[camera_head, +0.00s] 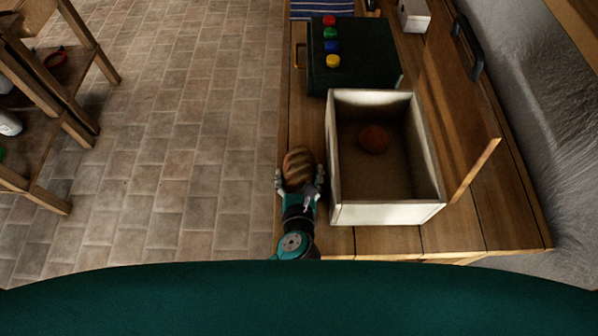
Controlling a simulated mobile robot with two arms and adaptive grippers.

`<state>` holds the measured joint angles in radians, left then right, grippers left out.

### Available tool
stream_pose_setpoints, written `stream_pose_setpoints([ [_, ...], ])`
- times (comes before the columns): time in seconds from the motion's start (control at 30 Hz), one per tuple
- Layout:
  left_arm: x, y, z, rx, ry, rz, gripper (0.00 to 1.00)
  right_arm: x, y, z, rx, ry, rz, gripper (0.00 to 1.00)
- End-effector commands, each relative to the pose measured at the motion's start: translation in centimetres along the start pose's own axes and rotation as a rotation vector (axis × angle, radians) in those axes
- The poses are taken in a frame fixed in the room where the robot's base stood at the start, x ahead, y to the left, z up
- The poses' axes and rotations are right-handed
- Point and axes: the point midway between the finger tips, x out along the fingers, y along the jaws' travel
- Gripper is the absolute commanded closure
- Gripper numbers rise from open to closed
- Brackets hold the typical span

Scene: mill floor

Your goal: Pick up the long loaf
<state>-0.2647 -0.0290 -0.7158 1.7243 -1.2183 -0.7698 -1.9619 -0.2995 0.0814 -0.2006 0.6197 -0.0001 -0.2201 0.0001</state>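The long loaf (298,167), brown with pale score marks, is at the left edge of the wooden bench, left of the white box. My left gripper (299,178) reaches up from below in the picture. Its fingers are spread, one on each side of the loaf's near end. A narrow gap seems to show beside the loaf, but contact is hard to judge. The loaf's underside is hidden. My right gripper is not in view.
The open white box (387,214) holds a round brown loaf (373,139). Behind it is a dark green case (370,55) with coloured knobs (332,61). A raised wooden board (474,170) stands at right. Wooden shelving (60,110) stands across the open tiled floor at left.

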Motion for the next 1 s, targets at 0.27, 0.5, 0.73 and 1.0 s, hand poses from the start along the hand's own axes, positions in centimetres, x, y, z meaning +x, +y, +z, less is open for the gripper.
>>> stream_pose_setpoints([
  [0.27, 0.0, 0.0, 0.0, 0.0, -0.001, 0.0, 0.6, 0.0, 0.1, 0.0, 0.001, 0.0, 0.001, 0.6],
  [0.5, -0.1, 0.0, 0.3, -0.001, -0.001, 0.0, 0.6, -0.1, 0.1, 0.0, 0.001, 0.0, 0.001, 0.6],
  [0.73, -1.0, 0.0, 2.4, -0.003, -0.003, 0.0, 0.6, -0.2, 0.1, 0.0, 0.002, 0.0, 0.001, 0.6],
  [1.0, -4.0, 3.5, 2.4, 0.004, 0.001, 0.001, 0.6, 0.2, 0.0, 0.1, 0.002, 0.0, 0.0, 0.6],
])
